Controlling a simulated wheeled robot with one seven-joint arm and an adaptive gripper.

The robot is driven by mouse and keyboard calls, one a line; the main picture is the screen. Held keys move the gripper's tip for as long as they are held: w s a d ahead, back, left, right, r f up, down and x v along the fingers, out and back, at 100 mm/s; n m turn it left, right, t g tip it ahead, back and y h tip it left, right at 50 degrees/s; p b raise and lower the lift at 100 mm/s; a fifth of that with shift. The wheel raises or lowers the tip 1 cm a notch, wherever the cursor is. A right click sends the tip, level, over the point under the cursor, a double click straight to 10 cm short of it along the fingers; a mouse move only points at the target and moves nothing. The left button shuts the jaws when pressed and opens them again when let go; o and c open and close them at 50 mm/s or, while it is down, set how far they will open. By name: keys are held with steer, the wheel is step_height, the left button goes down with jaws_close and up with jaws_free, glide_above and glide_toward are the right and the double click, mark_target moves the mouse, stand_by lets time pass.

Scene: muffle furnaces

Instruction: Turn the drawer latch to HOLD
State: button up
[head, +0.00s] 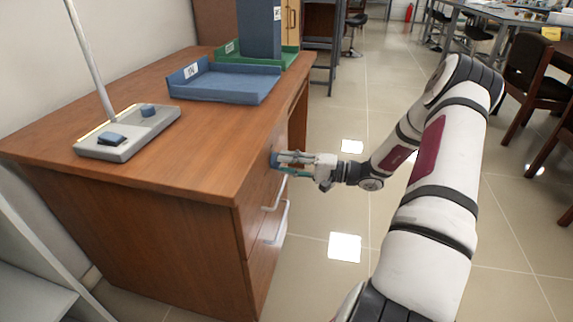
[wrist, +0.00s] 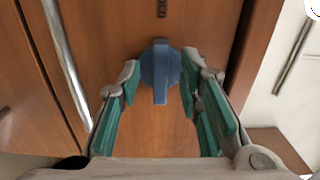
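The drawer latch (wrist: 160,72) is a round blue knob with a straight raised grip bar, on a brown wooden front. In the wrist view the bar points down the picture, toward my gripper's palm. In the head view the latch (head: 275,159) shows at the desk's front, mostly behind my fingers. My gripper (wrist: 158,85) is open, with one green-padded finger on each side of the knob. A narrow gap shows at the left; whether the right fingertip touches is unclear. My gripper also shows in the head view (head: 298,159), reaching the desk front from the right.
A metal bar handle (wrist: 66,60) runs left of my fingers. The wooden desk (head: 185,150) carries a blue tray (head: 225,88) and a lamp base (head: 125,133).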

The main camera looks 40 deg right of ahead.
steer(key=v, duration=1.1)
steer(key=shift+s+d, duration=0.2)
